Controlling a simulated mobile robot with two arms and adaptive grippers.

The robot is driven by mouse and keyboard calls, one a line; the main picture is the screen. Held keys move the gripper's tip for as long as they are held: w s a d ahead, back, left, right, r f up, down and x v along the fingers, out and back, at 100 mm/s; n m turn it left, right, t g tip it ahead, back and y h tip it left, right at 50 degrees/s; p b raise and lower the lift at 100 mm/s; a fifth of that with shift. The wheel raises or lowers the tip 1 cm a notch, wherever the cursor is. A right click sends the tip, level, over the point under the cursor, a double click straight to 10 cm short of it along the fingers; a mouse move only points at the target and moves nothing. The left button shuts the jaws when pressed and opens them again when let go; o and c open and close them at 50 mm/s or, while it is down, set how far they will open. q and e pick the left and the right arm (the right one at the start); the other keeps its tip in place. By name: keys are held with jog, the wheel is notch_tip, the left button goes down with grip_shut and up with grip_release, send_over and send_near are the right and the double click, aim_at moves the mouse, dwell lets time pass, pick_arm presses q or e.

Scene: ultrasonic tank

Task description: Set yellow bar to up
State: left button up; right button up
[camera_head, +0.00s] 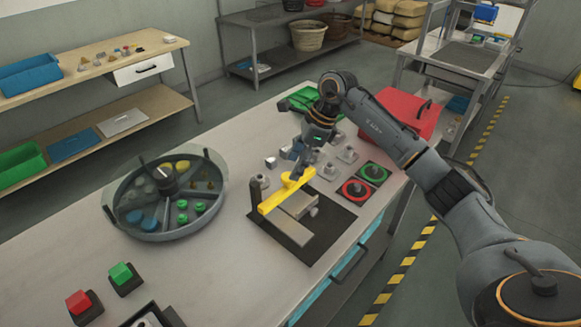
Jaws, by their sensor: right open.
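The yellow bar (275,203) lies low, slanting from front left to back right, over a black base plate (329,246) on the table. A dark upright post (255,192) stands at its left end. A grey block (297,205) sits beside it on the plate. My right gripper (295,172) comes down from the back right and is open at the bar's right end. I cannot tell whether the fingers touch the bar. My left gripper is not in view.
A round grey tray (125,219) with compartments stands to the left. Red and green round controls (355,190) lie right of the plate. Several small metal fittings (347,155) stand behind. A red box (410,112) is at the back right. Red and green buttons (78,302) are at front left.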

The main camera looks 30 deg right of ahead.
aim_at(288, 184)
jog(key=shift+p+x, duration=0.35)
jog(key=shift+x, duration=1.55)
jog(key=shift+r, duration=0.15)
grip_shut()
